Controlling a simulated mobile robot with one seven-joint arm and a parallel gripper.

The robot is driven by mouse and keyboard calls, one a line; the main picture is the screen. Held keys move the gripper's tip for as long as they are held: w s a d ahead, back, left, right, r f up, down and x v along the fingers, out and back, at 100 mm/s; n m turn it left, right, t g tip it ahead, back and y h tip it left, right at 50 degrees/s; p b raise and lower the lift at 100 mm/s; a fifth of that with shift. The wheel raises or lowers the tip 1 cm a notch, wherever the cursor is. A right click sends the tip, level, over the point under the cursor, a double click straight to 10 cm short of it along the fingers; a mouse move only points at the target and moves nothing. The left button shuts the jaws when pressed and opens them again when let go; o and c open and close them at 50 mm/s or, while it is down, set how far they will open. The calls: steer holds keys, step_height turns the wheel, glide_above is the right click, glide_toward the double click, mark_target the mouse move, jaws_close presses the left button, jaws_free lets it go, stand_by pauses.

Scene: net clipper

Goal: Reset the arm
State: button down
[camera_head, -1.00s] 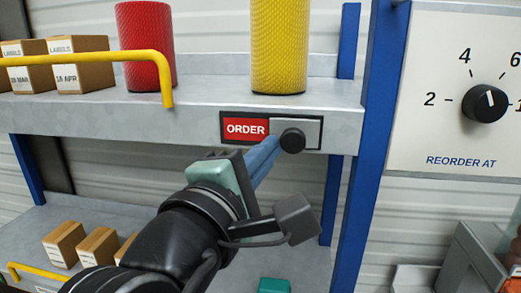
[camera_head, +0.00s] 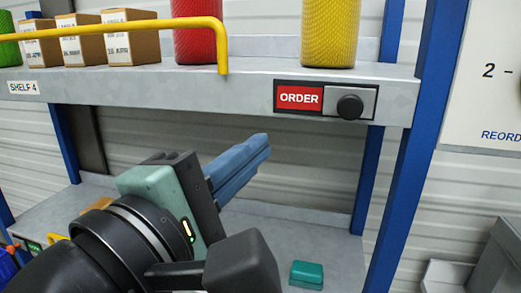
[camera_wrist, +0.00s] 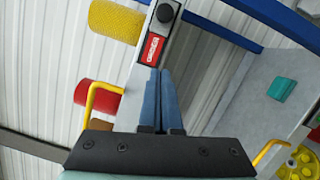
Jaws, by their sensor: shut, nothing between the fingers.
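My gripper (camera_head: 262,146) has blue fingers, shut together with nothing between them. In the head view it is below the upper shelf, down and left of the ORDER slider panel (camera_head: 300,97), and apart from it. The panel's black knob (camera_head: 350,106) sits at its right end. In the wrist view the shut fingers (camera_wrist: 162,72) point toward the red ORDER label (camera_wrist: 152,46), with the black knob (camera_wrist: 165,12) beyond it.
The upper shelf (camera_head: 180,92) carries several labelled boxes (camera_head: 80,40), a red roll (camera_head: 196,35) and a yellow roll (camera_head: 330,32), with a yellow rail (camera_head: 150,26) in front. A teal block (camera_head: 307,272) lies on the lower shelf. A blue post (camera_head: 408,150) stands at right.

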steer(key=s+r+m+t+y+b, duration=0.4)
steer(key=r+m+t+y, duration=0.5)
steer(key=m, duration=0.5)
steer(key=shift+s+a+m+t+y, duration=0.2)
steer(key=shift+s+m+t+y, duration=0.25)
steer(key=shift+t, duration=0.65)
steer(key=shift+w, duration=0.1)
